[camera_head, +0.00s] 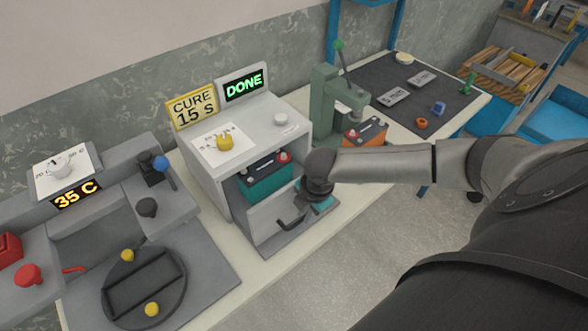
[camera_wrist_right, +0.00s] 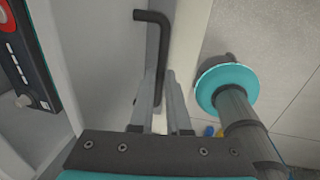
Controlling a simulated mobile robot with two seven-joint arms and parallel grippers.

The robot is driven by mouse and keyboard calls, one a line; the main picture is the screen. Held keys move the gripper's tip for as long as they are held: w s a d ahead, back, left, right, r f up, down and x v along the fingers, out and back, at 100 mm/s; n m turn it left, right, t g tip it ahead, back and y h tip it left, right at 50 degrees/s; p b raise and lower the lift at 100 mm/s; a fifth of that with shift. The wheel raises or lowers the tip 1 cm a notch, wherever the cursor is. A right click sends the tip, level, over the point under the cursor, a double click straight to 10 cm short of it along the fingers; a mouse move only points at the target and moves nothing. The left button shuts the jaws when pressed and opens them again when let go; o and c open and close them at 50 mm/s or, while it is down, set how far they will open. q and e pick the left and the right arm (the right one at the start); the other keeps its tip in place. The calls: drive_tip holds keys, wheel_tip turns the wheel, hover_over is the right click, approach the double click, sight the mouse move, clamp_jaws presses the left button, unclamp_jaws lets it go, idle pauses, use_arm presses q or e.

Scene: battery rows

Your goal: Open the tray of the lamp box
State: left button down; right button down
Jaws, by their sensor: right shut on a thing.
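The lamp box (camera_head: 197,167) is a pale grey cabinet at the middle of the bench in the head view. Its front is open above a grey tray front (camera_head: 262,217) with a dark bent handle (camera_head: 291,221). A teal and black battery (camera_head: 265,180) sits inside, behind the tray front. My right gripper (camera_head: 306,207) is at the right side of the tray front. In the right wrist view its fingers (camera_wrist_right: 161,118) are closed around the dark handle (camera_wrist_right: 152,50). How far out the tray is, I cannot tell. My left gripper is not in view.
A green press (camera_head: 325,95) with an orange battery (camera_head: 367,134) stands just right of the box. A round dark fixture (camera_head: 170,292) and a 35 C unit (camera_head: 76,194) are at left. A dark mat (camera_head: 440,100) with small parts lies at right. The floor in front is clear.

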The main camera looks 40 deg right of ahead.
drive_tip(key=shift+s+d+p, duration=0.2)
drive_tip(key=shift+s+p, duration=1.1)
drive_tip(key=shift+s, duration=0.85)
drive_tip(key=c, duration=0.9)
unclamp_jaws()
drive_tip(key=s+r, duration=0.1)
drive_tip(key=r, duration=0.4)
drive_tip(key=s+r+p, duration=0.1)
drive_tip(key=r, duration=0.4)
drive_tip(key=r+p, duration=0.1)
drive_tip(key=r, duration=0.4)
drive_tip(key=shift+s+d, duration=0.1)
drive_tip(key=shift+s, duration=0.3)
